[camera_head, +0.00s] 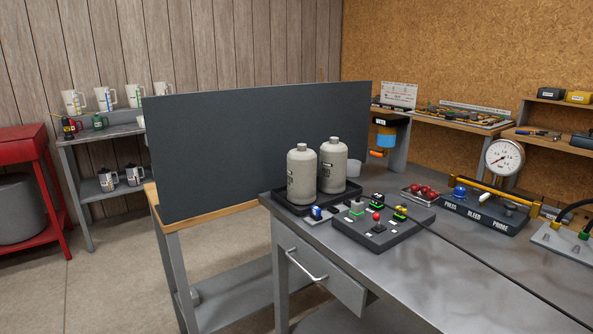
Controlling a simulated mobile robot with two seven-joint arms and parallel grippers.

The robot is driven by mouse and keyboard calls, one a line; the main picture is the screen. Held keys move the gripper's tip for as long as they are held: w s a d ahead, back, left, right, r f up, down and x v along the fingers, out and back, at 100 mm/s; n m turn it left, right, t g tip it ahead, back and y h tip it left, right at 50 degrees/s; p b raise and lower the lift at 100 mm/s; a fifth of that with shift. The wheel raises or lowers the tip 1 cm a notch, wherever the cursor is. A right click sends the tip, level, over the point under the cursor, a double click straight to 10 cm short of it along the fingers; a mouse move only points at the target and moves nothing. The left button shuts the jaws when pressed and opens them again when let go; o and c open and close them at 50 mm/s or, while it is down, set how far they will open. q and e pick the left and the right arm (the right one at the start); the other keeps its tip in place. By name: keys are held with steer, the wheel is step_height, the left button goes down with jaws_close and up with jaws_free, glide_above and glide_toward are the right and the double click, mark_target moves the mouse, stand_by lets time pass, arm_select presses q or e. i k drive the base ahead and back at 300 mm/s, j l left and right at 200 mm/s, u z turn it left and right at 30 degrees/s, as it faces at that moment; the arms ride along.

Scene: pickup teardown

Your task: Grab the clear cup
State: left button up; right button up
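No plainly see-through cup can be made out in the head view. Several pale, jug-like cups with handles and coloured marks stand on the top of a grey shelf at the back left, one of them a pale cup (104,99). I cannot tell whether any of these is clear. Neither of my grippers is in view.
A grey metal workbench (440,270) fills the right front, with two beige bottles in a black tray (290,204), a button panel (383,232) and a pressure gauge (503,157). A dark upright panel (240,140) stands behind it. Bare floor (110,265) lies at left.

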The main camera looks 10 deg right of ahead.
mark_target(348, 169)
steer(key=u, duration=1.5)
steer(key=i+u, duration=0.3)
steer(key=i, duration=0.15)
steer(key=i+u, duration=0.35)
steer(key=i+z, duration=0.35)
steer(key=i, duration=1.05)
steer(key=i+l+z, duration=0.1)
steer(key=i+z, duration=0.3)
steer(key=i, duration=0.2)
steer(key=i+j+z, duration=0.1)
steer(key=i+z, duration=0.25)
steer(key=i, duration=0.25)
steer(key=i+z, duration=0.3)
steer(key=i, duration=0.35)
steer(key=i+j+z, duration=0.1)
steer(key=i+z, duration=0.15)
steer(key=i, duration=0.4)
steer(key=i+l+z, duration=0.1)
steer(key=i+z, duration=0.55)
steer(key=i+j+z, duration=0.1)
steer(key=i+z, duration=0.25)
steer(key=i+l+z, duration=0.1)
steer(key=i+z, duration=0.35)
steer(key=i+j+z, duration=0.15)
steer(key=i+z, duration=0.35)
steer(key=i, duration=0.15)
steer(key=i+z, duration=0.35)
steer(key=i, duration=0.25)
steer(key=i+z, duration=0.35)
steer(key=i, duration=0.3)
